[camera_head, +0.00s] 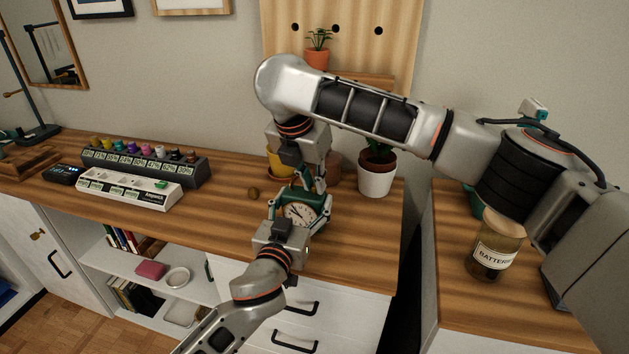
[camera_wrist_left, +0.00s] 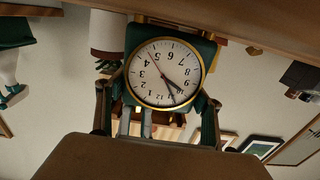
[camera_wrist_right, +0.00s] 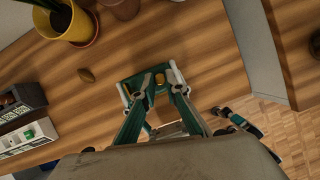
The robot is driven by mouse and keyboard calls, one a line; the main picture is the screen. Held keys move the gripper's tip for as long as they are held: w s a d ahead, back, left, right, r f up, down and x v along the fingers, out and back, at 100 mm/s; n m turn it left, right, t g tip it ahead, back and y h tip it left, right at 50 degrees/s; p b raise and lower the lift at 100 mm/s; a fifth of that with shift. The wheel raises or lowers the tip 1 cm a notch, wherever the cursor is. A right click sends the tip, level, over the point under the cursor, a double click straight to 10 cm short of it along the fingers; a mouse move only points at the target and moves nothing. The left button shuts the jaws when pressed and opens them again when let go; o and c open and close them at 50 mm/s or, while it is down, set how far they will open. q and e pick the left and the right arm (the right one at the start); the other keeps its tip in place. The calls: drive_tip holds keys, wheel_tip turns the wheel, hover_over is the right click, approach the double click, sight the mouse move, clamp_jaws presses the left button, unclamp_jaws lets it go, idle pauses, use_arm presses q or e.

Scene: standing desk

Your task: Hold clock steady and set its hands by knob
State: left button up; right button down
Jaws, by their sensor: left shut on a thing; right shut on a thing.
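The green clock (camera_head: 304,212) with a brass-rimmed white dial stands near the desk's front edge. Its dial shows upside down in the left wrist view (camera_wrist_left: 160,75); two dark hands point close together around 10 and 11, and a thin hand points the opposite way. My left gripper (camera_head: 295,226) comes from the front and is shut on the clock's body, a finger at each side. My right gripper (camera_head: 318,190) reaches down from above, behind the clock. In the right wrist view its fingertips flank the brass knob (camera_wrist_right: 160,79) and are shut on it.
A white-potted plant (camera_head: 376,180) and a yellow pot (camera_head: 279,164) stand behind the clock. A small brown nut-like object (camera_head: 253,192) lies to its left. Labelled racks (camera_head: 130,190) are farther left. A battery jar (camera_head: 494,252) stands on the right desk, across a gap.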

drive_tip(key=m, duration=0.2)
drive_tip(key=m+g+h, duration=0.1)
drive_tip(key=m, duration=0.3)
drive_tip(key=shift+w+a+m+g+h, duration=0.2)
drive_tip(key=shift+a+m+g+h, duration=0.05)
drive_tip(key=shift+m+g+h, duration=0.05)
idle(0.4)
drive_tip(key=c, duration=2)
unclamp_jaws()
drive_tip(key=shift+c, duration=0.2)
